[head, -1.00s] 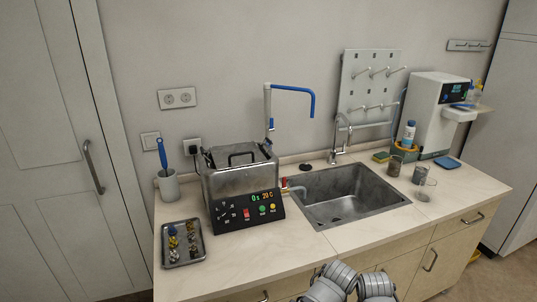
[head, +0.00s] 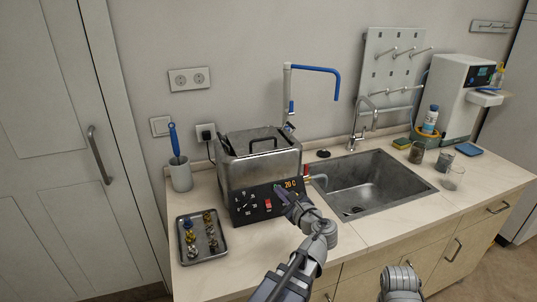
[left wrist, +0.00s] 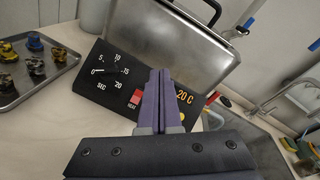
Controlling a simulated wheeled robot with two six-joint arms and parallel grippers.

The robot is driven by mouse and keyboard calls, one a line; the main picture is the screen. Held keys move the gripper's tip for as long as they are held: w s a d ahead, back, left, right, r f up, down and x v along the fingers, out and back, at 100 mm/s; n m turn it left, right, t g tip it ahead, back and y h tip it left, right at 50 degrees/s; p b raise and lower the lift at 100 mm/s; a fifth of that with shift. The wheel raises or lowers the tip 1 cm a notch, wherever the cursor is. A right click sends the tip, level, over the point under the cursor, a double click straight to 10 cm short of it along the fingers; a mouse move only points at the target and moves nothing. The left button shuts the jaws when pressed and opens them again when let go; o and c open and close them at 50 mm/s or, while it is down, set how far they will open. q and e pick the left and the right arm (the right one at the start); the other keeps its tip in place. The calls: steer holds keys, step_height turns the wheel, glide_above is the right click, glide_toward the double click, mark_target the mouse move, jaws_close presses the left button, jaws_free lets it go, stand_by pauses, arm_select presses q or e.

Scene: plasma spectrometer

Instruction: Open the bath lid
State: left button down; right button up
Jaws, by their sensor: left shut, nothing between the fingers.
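The bath (head: 255,172) is a brushed-metal box on the counter, with a black sloping control panel (head: 246,205) in front. Its metal lid (head: 242,146) lies on top and carries a black bar handle (head: 263,141). In the left wrist view, part of the black handle (left wrist: 210,12) shows at the top edge, above the bath's metal front (left wrist: 180,45). My left gripper (head: 284,194) is shut and empty in front of the panel's right part, below and apart from the handle. Its closed fingers (left wrist: 160,88) cover some of the panel. My right gripper is outside the views; only my right arm shows.
A tray (head: 218,252) with small coloured parts is left of the bath. A white cup (head: 181,178) with a blue brush stands behind it. The sink (head: 375,183) and tap (head: 358,120) are to the right. A blue-tipped pipe (head: 315,69) rises behind the bath.

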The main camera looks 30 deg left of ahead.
arm_select(q)
steer(key=w+a+r+m+t+y+p, duration=0.1)
steer(key=w+a+r+m+t, duration=0.2)
steer(key=w+a+r+m, duration=0.5)
steer(key=shift+w+a+t+y, duration=0.4)
steer(key=shift+w+a, duration=0.15)
steer(key=shift+a, duration=0.25)
